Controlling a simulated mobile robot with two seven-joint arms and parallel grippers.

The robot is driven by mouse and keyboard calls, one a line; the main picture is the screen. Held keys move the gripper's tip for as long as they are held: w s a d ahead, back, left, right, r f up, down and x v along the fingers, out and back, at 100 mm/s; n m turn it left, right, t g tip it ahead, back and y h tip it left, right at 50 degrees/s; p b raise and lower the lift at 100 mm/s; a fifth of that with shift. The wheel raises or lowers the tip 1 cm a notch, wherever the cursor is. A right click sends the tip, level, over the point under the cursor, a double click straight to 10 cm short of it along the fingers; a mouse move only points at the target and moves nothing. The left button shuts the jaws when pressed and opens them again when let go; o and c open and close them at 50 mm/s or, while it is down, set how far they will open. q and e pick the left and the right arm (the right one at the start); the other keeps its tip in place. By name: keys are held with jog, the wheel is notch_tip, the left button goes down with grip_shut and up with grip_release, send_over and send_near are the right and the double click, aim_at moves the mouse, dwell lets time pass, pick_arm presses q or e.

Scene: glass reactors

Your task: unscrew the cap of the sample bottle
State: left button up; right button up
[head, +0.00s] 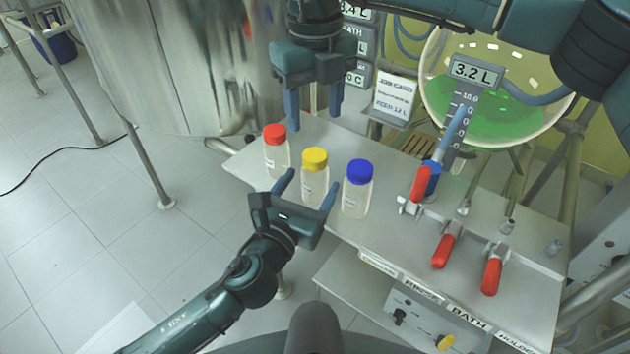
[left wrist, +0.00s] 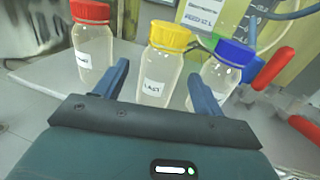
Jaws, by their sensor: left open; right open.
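Three clear sample bottles with labels stand upright in a row on the grey shelf: one with a red cap (head: 274,133), one with a yellow cap (head: 314,158), one with a blue cap (head: 359,171). My left gripper (head: 307,190) is open, its fingers on either side of the yellow-capped bottle (head: 313,184), below its cap. In the left wrist view the yellow-capped bottle (left wrist: 160,80) shows between the open fingers, with no clear contact. My right gripper (head: 314,110) is open and empty, pointing down above and behind the red and yellow caps.
Red-handled valves (head: 445,250) and a blue-and-red fitting (head: 425,180) stand on the shelf (head: 400,240) to the right. A glass reactor with green liquid (head: 490,120) is behind. A large steel vessel (head: 170,60) stands at the back left.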

aim_at(315, 155)
pick_arm(q)
jog(key=shift+x, duration=2.6)
jog(key=shift+c, duration=0.3)
grip_shut()
pick_arm(e)
jog(key=m, duration=1.2)
jog(key=shift+m, duration=0.3)
jog(key=m, duration=0.4)
jog(key=shift+m, duration=0.4)
jog(key=shift+f+m, duration=0.3)
jog(key=shift+f, duration=3.7)
